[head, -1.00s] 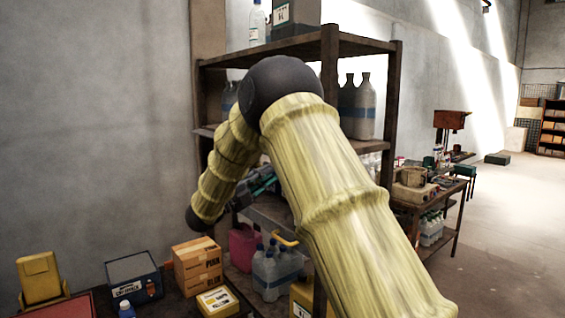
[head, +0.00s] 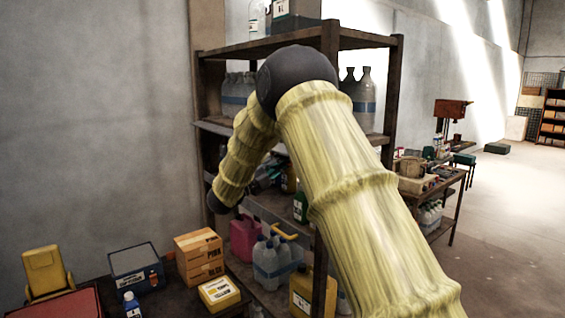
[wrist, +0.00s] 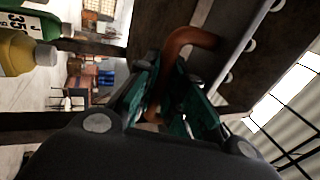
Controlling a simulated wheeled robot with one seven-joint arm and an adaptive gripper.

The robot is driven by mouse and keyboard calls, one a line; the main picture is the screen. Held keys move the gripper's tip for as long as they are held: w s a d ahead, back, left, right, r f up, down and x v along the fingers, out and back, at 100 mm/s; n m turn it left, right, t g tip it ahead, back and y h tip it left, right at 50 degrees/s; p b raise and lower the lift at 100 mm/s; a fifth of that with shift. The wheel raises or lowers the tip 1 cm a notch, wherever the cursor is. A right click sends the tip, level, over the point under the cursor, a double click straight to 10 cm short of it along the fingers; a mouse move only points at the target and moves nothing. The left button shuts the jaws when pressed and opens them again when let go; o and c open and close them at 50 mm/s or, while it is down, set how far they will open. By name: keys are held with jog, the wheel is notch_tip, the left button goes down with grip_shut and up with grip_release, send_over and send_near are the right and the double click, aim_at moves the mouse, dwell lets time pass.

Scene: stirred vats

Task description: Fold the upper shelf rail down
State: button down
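In the wrist view an orange-brown curved rail (wrist: 190,36) hangs below a dark shelf board and bends down between the fingers of my gripper (wrist: 168,80). The teal fingers stand apart on either side of it; a gap shows by the right finger, and I cannot tell whether either touches it. In the head view my arm hides most of the gripper and this rail. Another orange-yellow rail (head: 285,232) shows on the lower part of the shelf rack (head: 388,110).
Bottles (head: 366,100) stand on the rack's middle shelf. A pink jug (head: 243,238), clear bottles (head: 272,262) and a yellow canister (head: 302,290) stand lower. Cardboard boxes (head: 199,257) and a blue case (head: 137,270) sit on the bench at left. Open floor lies right.

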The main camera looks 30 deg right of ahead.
jog(key=shift+f+y+b, duration=0.15)
jog(key=shift+y+b, duration=0.15)
jog(key=shift+b, duration=0.35)
jog(key=shift+a+b, duration=0.1)
jog(key=shift+b, duration=0.35)
jog(key=shift+a+r+y+b, duration=0.3)
jog(key=shift+r+y+b, duration=0.1)
jog(key=shift+y+b, duration=0.55)
jog(key=c, duration=1.8)
grip_release()
jog(key=shift+o, duration=0.2)
jog(key=shift+r, duration=0.1)
jog(key=shift+a, duration=0.15)
jog(key=a+f, duration=0.1)
jog(key=a, duration=1)
jog(key=shift+s+a+f, duration=0.25)
jog(key=shift+a+f, duration=0.1)
jog(key=shift+f, duration=0.05)
